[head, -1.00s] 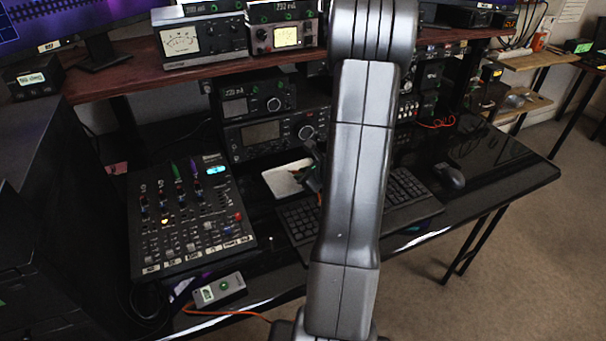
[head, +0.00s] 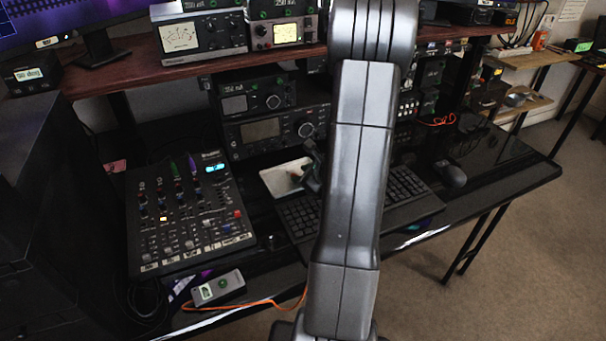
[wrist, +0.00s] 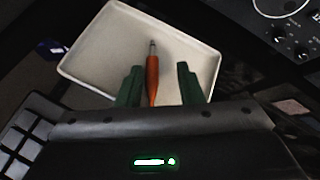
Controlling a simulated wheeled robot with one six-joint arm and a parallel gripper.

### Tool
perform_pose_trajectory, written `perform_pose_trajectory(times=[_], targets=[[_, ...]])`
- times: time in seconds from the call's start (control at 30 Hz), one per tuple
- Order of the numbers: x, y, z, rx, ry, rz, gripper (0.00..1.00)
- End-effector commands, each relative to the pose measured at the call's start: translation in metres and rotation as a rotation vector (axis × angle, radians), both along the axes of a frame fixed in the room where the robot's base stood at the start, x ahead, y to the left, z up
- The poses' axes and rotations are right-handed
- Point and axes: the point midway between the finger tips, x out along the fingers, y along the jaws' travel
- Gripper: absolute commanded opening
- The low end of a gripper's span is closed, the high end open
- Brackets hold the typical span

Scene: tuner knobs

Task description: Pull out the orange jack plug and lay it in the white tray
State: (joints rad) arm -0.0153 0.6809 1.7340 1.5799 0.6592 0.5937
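The white tray (wrist: 190,50) lies beneath my gripper in the wrist view; it shows in the head view (head: 272,181) beyond the keyboard, partly behind my gripper. The orange jack plug (wrist: 152,75) is in the tray, metal tip pointing to the far side. Its rear end runs over the near rim and is hidden by my gripper's body. My gripper (wrist: 158,68) has its two green fingers spread apart on either side of the plug. The plug is nearer the left finger, with a clear gap to the right one. In the head view my gripper (head: 311,168) is small and dark.
A mixer (head: 190,212) stands left of the tray and a keyboard (head: 405,200) right and in front. Radios (head: 262,135) stand behind. An orange cable (head: 265,303) runs from a small grey box (head: 218,289) along the front edge.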

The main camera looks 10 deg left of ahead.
Motion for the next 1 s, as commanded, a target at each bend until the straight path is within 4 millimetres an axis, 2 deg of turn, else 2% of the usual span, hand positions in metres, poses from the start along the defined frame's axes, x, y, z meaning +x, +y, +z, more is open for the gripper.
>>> perform_pose_trajectory(times=[0.17, 0.8, 1.0], targets=[[-0.002, 0.000, 0.002, -0.003, 0.005, 0.001, 0.36], [-0.001, 0.000, 0.028, -0.001, 0.003, 0.000, 0.36], [-0.001, 0.000, 0.029, -0.001, 0.003, 0.000, 0.36]])
